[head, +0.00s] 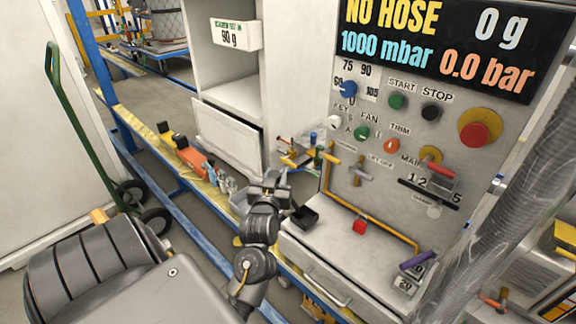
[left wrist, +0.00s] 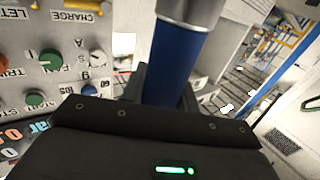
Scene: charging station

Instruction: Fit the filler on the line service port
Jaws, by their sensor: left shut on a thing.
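My left gripper (head: 283,176) is at the front of the charging machine, beside the left edge of its panel. In the left wrist view it is shut on a blue cylinder (left wrist: 170,62) with a silver collar, which looks like the filler. The cylinder points away from the palm, and its far end is out of the frame. In the head view the held part is hard to tell from the small fittings behind the gripper. I cannot tell which fitting is the service port. My right gripper is not in view.
The panel display (head: 450,40) reads NO HOSE, 0 g, 1000 mbar and 0.0 bar. Valve handles (head: 358,174) stick out below the knobs. A black tray (head: 305,217) and a purple-handled item (head: 418,260) are near the shelf. A green hand truck (head: 85,135) stands left.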

